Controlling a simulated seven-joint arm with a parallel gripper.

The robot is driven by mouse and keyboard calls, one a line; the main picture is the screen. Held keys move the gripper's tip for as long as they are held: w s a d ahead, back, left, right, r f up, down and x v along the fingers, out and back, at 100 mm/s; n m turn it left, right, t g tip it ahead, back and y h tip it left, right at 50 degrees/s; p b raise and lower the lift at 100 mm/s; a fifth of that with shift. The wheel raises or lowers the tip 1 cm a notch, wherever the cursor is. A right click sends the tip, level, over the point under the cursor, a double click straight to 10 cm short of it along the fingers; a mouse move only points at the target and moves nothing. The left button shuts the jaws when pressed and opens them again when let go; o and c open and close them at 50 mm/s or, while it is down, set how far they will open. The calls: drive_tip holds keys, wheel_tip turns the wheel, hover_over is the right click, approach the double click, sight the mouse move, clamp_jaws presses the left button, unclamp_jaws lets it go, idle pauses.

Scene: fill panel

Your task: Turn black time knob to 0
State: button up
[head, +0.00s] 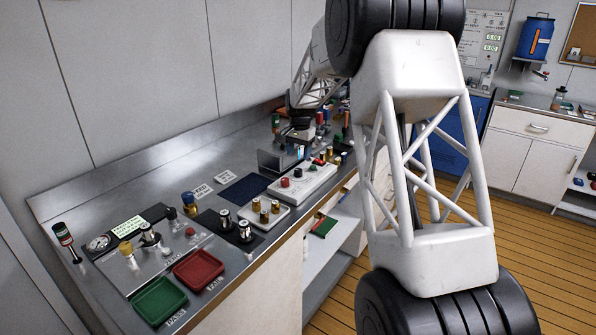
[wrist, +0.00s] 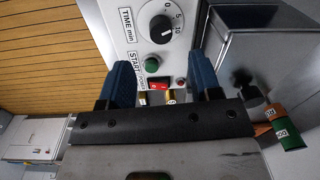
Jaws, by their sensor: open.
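The black time knob (wrist: 162,29) sits on a white panel (wrist: 128,42) at the top of the wrist view, beside the text TIME min. Marks 0, 5 and 10 lie around it. Its white pointer line appears to point near the 10. My gripper (wrist: 159,76) is open, with its two blue fingers apart and nothing between them held. The knob is ahead of the fingertips, not touched. A green START button (wrist: 152,65) lies on the panel between knob and gripper. In the head view my gripper is far off over the bench, and the knob cannot be made out.
A grey metal box (wrist: 258,55) stands close to the right finger in the wrist view. An orange and green cylinder (wrist: 287,130) is at lower right. In the head view the bench holds a green tray (head: 158,301), a red tray (head: 199,269) and several small items.

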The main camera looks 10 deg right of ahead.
sight(299, 170)
drive_tip(key=shift+f, duration=0.1)
idle(0.3)
drive_tip(key=shift+w+a+f, duration=0.1)
drive_tip(key=shift+f, duration=3.75)
drive_tip(key=c, duration=0.9)
drive_tip(key=shift+c, duration=0.2)
drive_tip(key=shift+n, duration=0.5)
drive_tip(key=n, duration=0.3)
drive_tip(key=shift+n, duration=0.3)
drive_tip(key=shift+r+n, duration=0.1)
drive_tip(key=shift+n, duration=2.2)
